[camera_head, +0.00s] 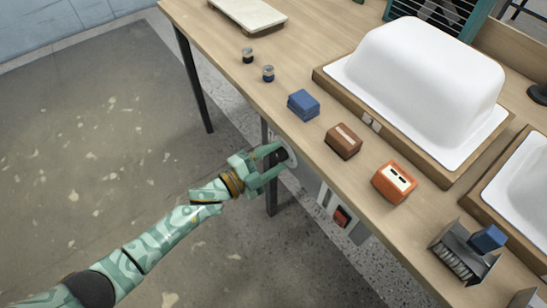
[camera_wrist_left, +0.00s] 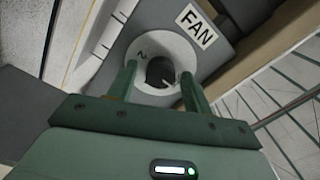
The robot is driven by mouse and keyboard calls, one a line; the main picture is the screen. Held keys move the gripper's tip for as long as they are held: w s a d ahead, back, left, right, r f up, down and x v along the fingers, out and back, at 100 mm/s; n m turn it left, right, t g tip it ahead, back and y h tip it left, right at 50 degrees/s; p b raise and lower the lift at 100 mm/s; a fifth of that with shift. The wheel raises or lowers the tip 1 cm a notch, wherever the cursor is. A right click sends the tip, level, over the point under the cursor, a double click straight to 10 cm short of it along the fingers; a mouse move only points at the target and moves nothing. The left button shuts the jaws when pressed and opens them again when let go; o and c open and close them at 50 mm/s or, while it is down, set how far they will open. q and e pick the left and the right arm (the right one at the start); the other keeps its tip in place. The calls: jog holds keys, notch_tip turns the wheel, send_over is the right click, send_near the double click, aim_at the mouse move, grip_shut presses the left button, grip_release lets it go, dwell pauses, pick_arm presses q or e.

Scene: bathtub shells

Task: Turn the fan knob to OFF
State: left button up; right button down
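The fan knob (camera_wrist_left: 160,70) is a dark knob in the middle of a white dial ring (camera_wrist_left: 150,46), under a white FAN label (camera_wrist_left: 197,27) on a grey panel. In the head view only part of the white dial (camera_head: 291,154) shows, at the table's front edge. My left gripper (camera_head: 281,160) is at the dial. In the left wrist view its two green fingers (camera_wrist_left: 159,72) stand on either side of the knob, with white dial showing between fingers and knob, so it looks open. Part of the dial's markings is hidden behind the fingers. My right gripper is out of view.
A red switch (camera_head: 342,215) sits on a panel below the table edge, right of the gripper. On the wooden table are a blue block (camera_head: 303,105), a brown block (camera_head: 343,141), an orange box (camera_head: 394,182) and a white tub shell (camera_head: 430,75). Open floor (camera_head: 110,130) lies left.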

pick_arm(q)
jog(key=shift+r, duration=0.1)
jog(key=p+v, duration=0.3)
jog(key=v, duration=1.3)
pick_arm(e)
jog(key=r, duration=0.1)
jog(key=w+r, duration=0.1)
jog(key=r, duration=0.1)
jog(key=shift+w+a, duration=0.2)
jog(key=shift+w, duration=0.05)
pick_arm(q)
jog(key=shift+s+a, duration=0.1)
